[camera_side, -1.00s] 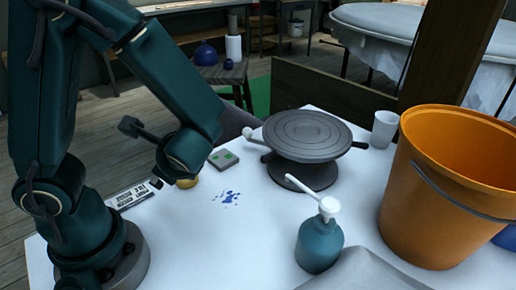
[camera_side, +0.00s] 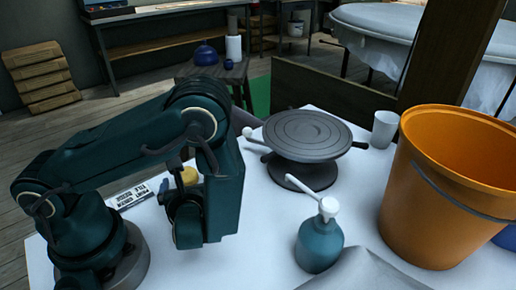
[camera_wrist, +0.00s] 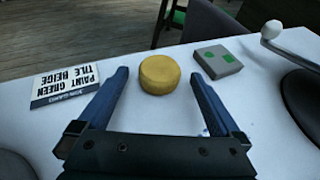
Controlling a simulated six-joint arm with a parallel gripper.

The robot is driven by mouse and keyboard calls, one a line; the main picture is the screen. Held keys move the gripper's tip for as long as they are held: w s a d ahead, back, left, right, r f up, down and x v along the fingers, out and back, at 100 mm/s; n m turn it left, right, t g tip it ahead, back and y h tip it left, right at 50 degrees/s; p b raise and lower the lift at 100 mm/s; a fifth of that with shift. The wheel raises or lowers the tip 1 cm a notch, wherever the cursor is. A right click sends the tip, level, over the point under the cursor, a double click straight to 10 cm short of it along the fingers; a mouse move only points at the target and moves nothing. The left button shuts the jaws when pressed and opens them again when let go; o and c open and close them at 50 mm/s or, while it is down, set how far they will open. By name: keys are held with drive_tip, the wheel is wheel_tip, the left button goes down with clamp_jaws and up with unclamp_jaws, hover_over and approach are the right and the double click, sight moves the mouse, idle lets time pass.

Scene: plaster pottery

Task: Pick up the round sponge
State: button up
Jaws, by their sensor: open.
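The round sponge (camera_wrist: 160,74) is a short yellow cylinder on the white table. In the wrist view it lies ahead of and between the two fingers of my gripper (camera_wrist: 158,85), which are spread apart and empty. In the side view the sponge (camera_side: 188,176) shows partly, behind my arm.
A banding wheel (camera_side: 307,130), a teal pump bottle (camera_side: 319,243), a white cup (camera_side: 384,129) and an orange bucket (camera_side: 440,190) stand further right.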

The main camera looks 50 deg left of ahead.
drive_tip(key=shift+w+a+f, duration=0.2)
drive_tip(key=shift+a+f, duration=0.1)
drive_tip(key=shift+a, duration=0.25)
drive_tip(key=c, duration=1.3)
drive_tip(key=shift+c, duration=0.2)
drive_tip(key=shift+r, duration=0.2)
